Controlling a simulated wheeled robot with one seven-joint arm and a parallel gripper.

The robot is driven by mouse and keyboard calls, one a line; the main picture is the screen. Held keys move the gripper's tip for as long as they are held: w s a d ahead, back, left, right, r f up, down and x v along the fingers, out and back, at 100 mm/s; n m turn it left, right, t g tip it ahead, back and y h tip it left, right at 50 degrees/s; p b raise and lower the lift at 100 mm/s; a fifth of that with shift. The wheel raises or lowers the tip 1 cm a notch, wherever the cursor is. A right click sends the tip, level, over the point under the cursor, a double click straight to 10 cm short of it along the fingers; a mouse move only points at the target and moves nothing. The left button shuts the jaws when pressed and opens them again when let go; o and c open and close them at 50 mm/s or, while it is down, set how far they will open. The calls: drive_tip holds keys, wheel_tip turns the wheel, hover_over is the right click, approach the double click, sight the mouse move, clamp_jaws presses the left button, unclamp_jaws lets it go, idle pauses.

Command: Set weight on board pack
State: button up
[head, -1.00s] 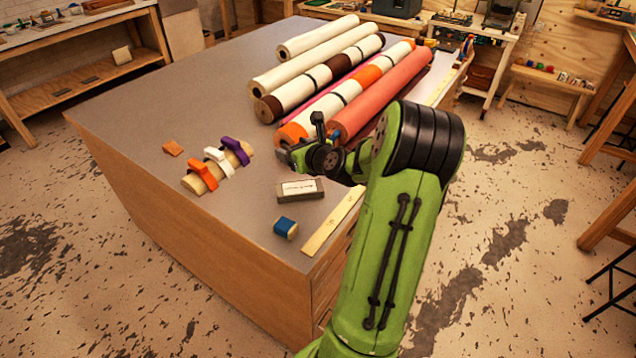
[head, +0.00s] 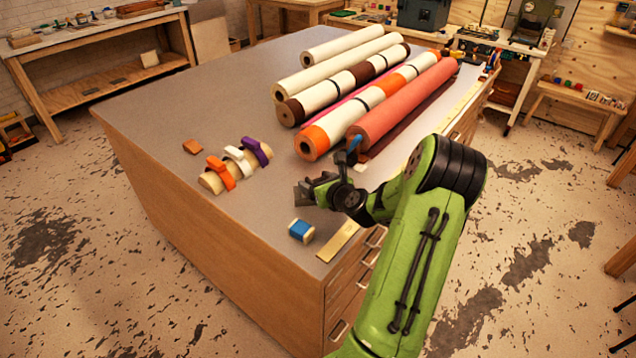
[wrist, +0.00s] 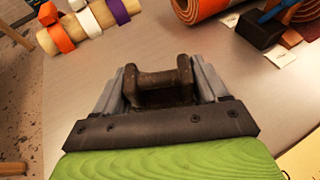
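My gripper (head: 308,194) is low over the front right corner of the grey table. In the wrist view (wrist: 160,85) its two grey fingers stand close on either side of a dark, rusty-brown weight (wrist: 160,84) with a bar across it. The fingers appear shut on the weight. The board pack, a grey-brown block with a white label in the earlier head view, is now hidden behind or under my gripper. I cannot tell whether the weight touches it.
A blue-banded block (head: 301,231) and a pale ruler (head: 338,242) lie near the front edge of the table (head: 160,130). A cream tube (head: 212,182) with coloured clips lies left. Several long rolls (head: 405,103) lie behind.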

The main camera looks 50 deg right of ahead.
drive_tip(key=o, duration=0.4)
drive_tip(key=shift+c, duration=0.2)
drive_tip(key=shift+r, duration=0.1)
drive_tip(key=p+v, duration=0.1)
drive_tip(key=v, duration=1.1)
drive_tip(key=w+a+r+n+g+y, duration=0.1)
drive_tip(key=w+a+n+g+y, duration=0.15)
drive_tip(key=a+n, duration=0.8)
drive_tip(key=w+a+r+n+g+y, duration=0.1)
drive_tip(key=a+n+g+y, duration=0.2)
drive_tip(key=a+n, duration=0.75)
drive_tip(key=s+a+r+n+g, duration=0.1)
drive_tip(key=s+a+r+n, duration=0.2)
drive_tip(key=s+n, duration=0.4)
drive_tip(key=s+a+r+n+h, duration=0.1)
drive_tip(key=s+a+r+n, duration=0.3)
drive_tip(key=n, duration=0.7)
drive_tip(key=s+a, duration=0.2)
drive_tip(key=s, duration=0.2)
drive_tip(key=shift+a+r+n+g, duration=0.25)
drive_tip(key=shift+a+n+g, duration=0.05)
drive_tip(key=shift+g, duration=0.05)
drive_tip(key=shift+s, duration=0.2)
